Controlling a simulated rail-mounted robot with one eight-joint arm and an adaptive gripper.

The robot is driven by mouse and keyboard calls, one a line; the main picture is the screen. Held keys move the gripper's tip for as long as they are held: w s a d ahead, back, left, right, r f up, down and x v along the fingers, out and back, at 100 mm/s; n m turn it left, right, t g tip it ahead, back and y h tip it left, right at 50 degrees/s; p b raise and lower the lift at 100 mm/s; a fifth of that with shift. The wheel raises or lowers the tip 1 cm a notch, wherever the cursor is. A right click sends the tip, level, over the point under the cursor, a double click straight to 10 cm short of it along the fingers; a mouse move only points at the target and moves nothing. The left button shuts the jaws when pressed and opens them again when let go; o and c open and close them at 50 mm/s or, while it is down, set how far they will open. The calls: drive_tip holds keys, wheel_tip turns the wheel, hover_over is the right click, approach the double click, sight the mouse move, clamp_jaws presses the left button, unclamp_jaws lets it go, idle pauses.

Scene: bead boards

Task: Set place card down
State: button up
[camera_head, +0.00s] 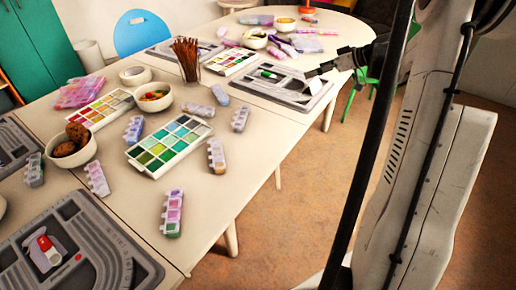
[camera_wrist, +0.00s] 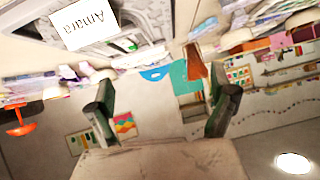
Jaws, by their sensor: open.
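A white place card (camera_wrist: 83,22) reading "Amara" shows upside down at the top of the wrist view, at the grey bead board. In the head view the small white card (camera_head: 316,86) is at the right end of the far grey bead board (camera_head: 262,92). My gripper (camera_head: 312,71) is just above and beside the card, over the board's right end. In the wrist view my gripper (camera_wrist: 165,97) has its two dark fingers wide apart with nothing between them. The card is outside the fingers. Whether it lies flat or leans is hard to tell.
A green-and-white marker (camera_head: 268,74) lies on that board. A paint palette (camera_head: 230,62) and a jar of brown sticks (camera_head: 187,60) stand left of it. Bowls, bead boxes and another palette (camera_head: 170,145) crowd the nearer table. Open floor (camera_head: 290,190) lies right of the tables.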

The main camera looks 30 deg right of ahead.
drive_tip(key=s+a+r+m+g+h, duration=0.1)
drive_tip(key=s+a+r, duration=0.15)
drive_tip(key=a, duration=0.65)
drive_tip(key=s+a+r+m+g+h, duration=0.1)
drive_tip(key=s+a+r, duration=0.15)
drive_tip(key=a, duration=0.55)
drive_tip(key=s+a+r+m+g, duration=0.1)
drive_tip(key=s+a+r, duration=0.15)
drive_tip(key=a, duration=0.65)
drive_tip(key=s+a+f+h, duration=0.2)
drive_tip(key=s+a, duration=0.5)
drive_tip(key=s, duration=0.3)
drive_tip(key=s+a+f+m+h, duration=0.1)
drive_tip(key=s+a+f, duration=0.1)
drive_tip(key=s+a, duration=0.4)
drive_tip(key=s, duration=0.5)
drive_tip(key=shift+a+f+h, duration=0.4)
